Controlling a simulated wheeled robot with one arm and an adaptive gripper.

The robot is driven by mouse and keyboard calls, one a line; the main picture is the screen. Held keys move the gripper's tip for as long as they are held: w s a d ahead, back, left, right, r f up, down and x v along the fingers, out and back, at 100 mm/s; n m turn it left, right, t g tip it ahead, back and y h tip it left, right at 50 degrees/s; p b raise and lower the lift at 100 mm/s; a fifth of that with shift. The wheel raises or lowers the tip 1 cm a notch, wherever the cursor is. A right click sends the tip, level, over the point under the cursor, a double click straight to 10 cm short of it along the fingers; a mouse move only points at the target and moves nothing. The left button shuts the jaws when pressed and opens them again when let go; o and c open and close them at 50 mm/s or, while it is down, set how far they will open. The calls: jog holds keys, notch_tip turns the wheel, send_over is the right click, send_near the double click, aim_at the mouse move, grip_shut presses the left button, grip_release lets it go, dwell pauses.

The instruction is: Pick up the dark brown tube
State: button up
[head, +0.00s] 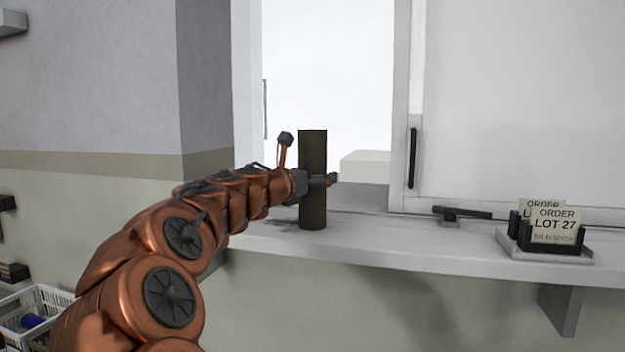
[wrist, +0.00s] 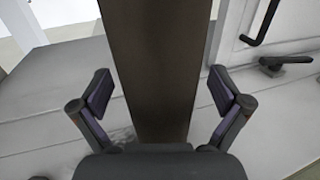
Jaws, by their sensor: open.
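The dark brown tube (head: 313,205) stands upright on the white ledge, near the opening in the wall. In the wrist view the tube (wrist: 155,65) fills the middle, between the two fingers. My gripper (head: 322,180) is at about the tube's mid-height in the head view. In the wrist view my gripper (wrist: 160,92) is open, with one finger on each side of the tube and a visible gap on both sides. The tube's lower end is hidden by the gripper body in the wrist view.
The white ledge (head: 400,240) runs along the wall. A dark latch handle (head: 462,212) and an order card holder (head: 545,245) sit to the right. A white panel with a black handle (head: 412,158) stands behind. A white basket (head: 35,308) is low at left.

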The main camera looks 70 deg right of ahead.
jog(key=shift+c, duration=0.5)
jog(key=c, duration=1.2)
jog(key=shift+r, duration=0.1)
